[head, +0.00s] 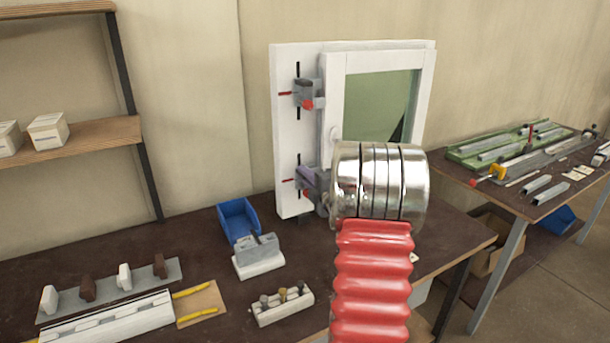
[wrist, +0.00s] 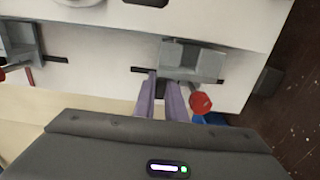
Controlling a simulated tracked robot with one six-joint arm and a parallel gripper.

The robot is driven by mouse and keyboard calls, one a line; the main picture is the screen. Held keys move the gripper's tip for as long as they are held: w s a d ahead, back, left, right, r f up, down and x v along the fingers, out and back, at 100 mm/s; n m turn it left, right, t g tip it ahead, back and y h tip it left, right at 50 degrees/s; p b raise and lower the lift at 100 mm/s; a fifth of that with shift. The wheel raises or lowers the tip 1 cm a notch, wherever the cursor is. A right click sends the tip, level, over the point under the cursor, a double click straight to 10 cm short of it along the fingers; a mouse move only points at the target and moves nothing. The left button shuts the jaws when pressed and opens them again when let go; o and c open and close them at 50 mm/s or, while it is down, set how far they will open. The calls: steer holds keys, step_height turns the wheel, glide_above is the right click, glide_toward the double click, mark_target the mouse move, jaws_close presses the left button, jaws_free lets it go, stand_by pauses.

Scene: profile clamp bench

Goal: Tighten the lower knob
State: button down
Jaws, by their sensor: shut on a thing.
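The lower red knob (head: 308,193) sits on the lower grey clamp of the white upright panel, partly behind my wrist. In the wrist view the red knob (wrist: 201,102) is just right of my purple fingers, not visibly between them. My gripper (wrist: 160,80) is shut at the left edge of the lower grey clamp (wrist: 190,60). It seems to hold part of that clamp, but the contact is hard to see. The purple fingers also show in the head view above the lower knob. The upper red knob (head: 307,104) is on the upper clamp (head: 310,91).
The white panel (head: 287,130) stands on the dark bench beside a white window frame (head: 428,90). A blue bin (head: 237,221), a white block with pegs (head: 282,305) and a strip with several blocks (head: 110,290) lie nearby. A second table (head: 550,170) stands right.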

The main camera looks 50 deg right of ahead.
steer(key=c, duration=1.8)
jaws_free()
steer(key=v, duration=1.4)
steer(key=shift+f, duration=0.1)
